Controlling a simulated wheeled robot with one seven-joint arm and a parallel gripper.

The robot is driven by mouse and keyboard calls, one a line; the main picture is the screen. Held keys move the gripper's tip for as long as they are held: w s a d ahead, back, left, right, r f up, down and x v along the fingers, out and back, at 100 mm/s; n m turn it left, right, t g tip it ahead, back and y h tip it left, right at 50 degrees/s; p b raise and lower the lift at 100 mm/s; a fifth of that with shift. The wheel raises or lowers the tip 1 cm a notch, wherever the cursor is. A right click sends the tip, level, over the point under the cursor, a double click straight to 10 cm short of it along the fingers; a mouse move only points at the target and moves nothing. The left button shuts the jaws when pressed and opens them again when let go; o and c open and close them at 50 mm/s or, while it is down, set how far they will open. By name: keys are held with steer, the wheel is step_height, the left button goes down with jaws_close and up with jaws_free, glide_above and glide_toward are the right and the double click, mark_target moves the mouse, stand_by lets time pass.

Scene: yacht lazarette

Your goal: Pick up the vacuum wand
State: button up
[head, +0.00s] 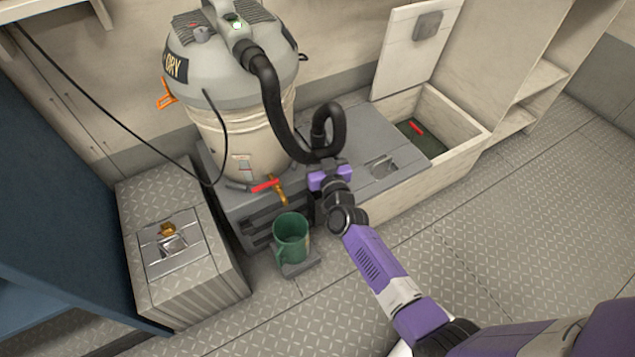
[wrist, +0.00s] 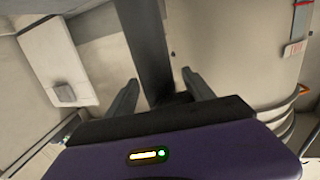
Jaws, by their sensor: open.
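A grey and cream vacuum (head: 235,110) stands at the back with a black ribbed hose (head: 275,100) that loops down to my gripper (head: 328,172). In the wrist view, my gripper (wrist: 161,94) has its two fingers spread apart. A dark straight bar (wrist: 148,45), likely the vacuum wand or hose end, runs from the top edge down between the fingers. Whether it touches either finger I cannot tell. In the head view my wrist hides the fingertips and whatever lies just past them.
Red and orange valve handles (head: 265,186) lie near the vacuum's base. An open locker (head: 455,125) is at right, a metal step box (head: 185,285) at left. Floor at right is clear.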

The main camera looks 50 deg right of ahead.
steer(key=shift+x, duration=1)
jaws_close()
steer(key=shift+r, duration=0.2)
step_height(320, 180, up, 28)
steer(key=p, duration=2.5)
steer(key=shift+f, duration=0.15)
